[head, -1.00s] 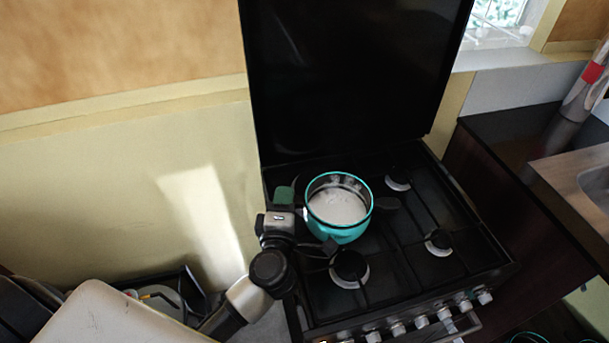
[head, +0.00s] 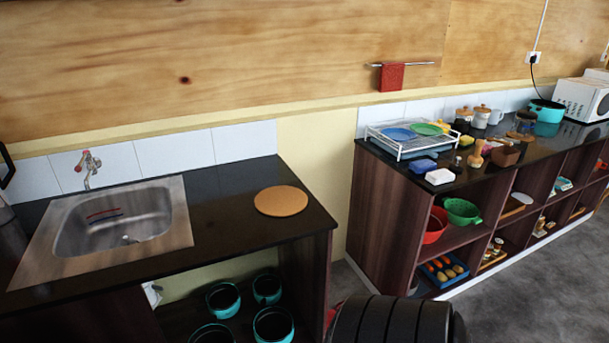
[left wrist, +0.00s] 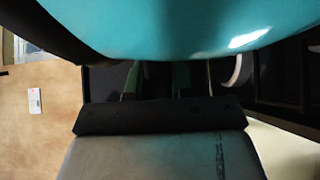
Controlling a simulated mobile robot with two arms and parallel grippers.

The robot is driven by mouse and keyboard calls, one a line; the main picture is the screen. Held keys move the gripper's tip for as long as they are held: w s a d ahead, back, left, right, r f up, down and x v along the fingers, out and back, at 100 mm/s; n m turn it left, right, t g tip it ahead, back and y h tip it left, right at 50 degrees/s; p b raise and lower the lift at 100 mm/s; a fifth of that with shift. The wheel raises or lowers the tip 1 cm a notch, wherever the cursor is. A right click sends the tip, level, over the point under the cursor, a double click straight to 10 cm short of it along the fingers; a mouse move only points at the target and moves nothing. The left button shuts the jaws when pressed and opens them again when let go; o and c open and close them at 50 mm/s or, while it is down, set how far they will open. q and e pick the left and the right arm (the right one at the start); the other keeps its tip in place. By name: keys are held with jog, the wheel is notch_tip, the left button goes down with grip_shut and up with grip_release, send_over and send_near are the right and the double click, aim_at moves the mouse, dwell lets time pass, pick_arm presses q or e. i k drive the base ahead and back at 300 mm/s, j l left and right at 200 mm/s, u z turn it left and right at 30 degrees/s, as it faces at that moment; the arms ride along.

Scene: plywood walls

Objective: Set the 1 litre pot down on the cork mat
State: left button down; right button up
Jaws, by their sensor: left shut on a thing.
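The round cork mat (head: 281,201) lies flat and bare on the dark counter, right of the sink, in the head view. The teal pot (left wrist: 190,30) fills the top of the left wrist view, close to that camera; its rim and contents are out of sight there. My left gripper (left wrist: 165,85) is shut on the pot at its near side; the grip itself is dark and partly hidden. The held pot and both grippers are out of the head view.
The counter (head: 235,220) is clear around the mat, with a sink (head: 110,225) to its left. Several teal pots (head: 272,324) stand on the shelf below. A second counter at the right holds a dish rack (head: 400,140) and other kitchen things. A gap separates the counters.

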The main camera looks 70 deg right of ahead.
aim_at(280, 198)
jog(key=l+z, duration=0.15)
jog(key=l, duration=0.25)
jog(key=i+l+z, duration=0.15)
jog(key=l, duration=0.2)
jog(key=l+z, duration=0.15)
jog(key=l, duration=0.25)
jog(key=i+l+z, duration=0.15)
jog(key=l, duration=0.2)
jog(key=i+l+z, duration=0.15)
jog(key=l, duration=0.2)
